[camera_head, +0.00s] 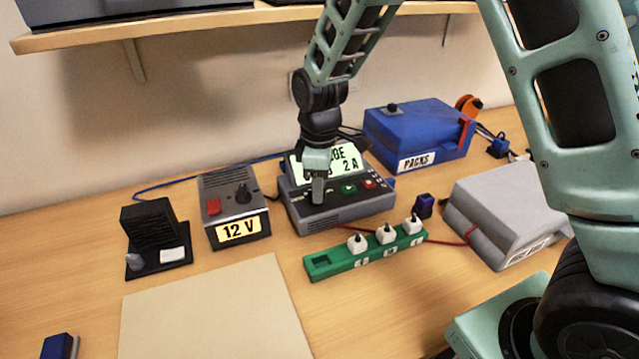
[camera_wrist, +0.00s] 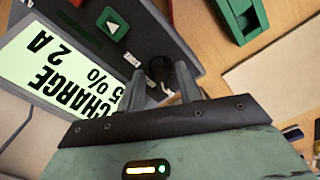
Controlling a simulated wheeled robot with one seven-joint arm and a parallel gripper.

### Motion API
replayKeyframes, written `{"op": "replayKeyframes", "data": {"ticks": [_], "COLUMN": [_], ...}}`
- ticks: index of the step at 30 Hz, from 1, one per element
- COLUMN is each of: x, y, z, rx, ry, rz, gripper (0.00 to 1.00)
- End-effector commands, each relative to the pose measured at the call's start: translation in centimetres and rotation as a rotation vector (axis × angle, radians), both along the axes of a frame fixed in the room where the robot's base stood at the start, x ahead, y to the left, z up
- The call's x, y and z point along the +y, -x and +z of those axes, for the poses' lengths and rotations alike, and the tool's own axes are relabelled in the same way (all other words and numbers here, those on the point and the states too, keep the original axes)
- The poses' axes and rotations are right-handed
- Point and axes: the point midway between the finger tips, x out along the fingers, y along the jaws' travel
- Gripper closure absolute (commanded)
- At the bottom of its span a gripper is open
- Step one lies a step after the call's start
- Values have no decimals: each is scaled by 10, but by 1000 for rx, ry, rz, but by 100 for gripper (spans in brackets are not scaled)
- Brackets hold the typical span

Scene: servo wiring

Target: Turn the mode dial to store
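The charger, a dark grey box (camera_head: 345,212) with a lit screen, stands at the middle of the bench. Its screen (camera_wrist: 62,72) reads CHARGE and 2 A, with a percent figure partly covered. The black mode dial (camera_wrist: 160,68) is on the charger's top panel, with small white labels beside it that I cannot read. My gripper (camera_head: 318,197) points down over the panel's left part and hides the dial in the head view. In the wrist view its two fingers (camera_wrist: 159,72) stand on either side of the dial, apart, with slight gaps visible.
A green strip (camera_head: 345,262) with several white-capped cells lies in front of the charger. A 12 V supply (camera_head: 232,212) stands left, a blue PACKS box (camera_head: 415,128) behind right, a grey case (camera_head: 505,205) right. A shelf (camera_head: 200,30) hangs above. A beige mat (camera_head: 210,315) is bare.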

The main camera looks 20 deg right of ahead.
Motion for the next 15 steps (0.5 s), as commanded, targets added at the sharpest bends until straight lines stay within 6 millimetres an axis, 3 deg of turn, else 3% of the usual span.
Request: {"op": "replayKeyframes", "data": {"ticks": [10, 14, 15], "x": [0, 0, 0], "y": [0, 0, 0], "z": [-5, -5, -5], "rx": [0, 0, 0], "ry": [0, 0, 0], "rz": [0, 0, 0], "gripper": [65, 98, 100]}}
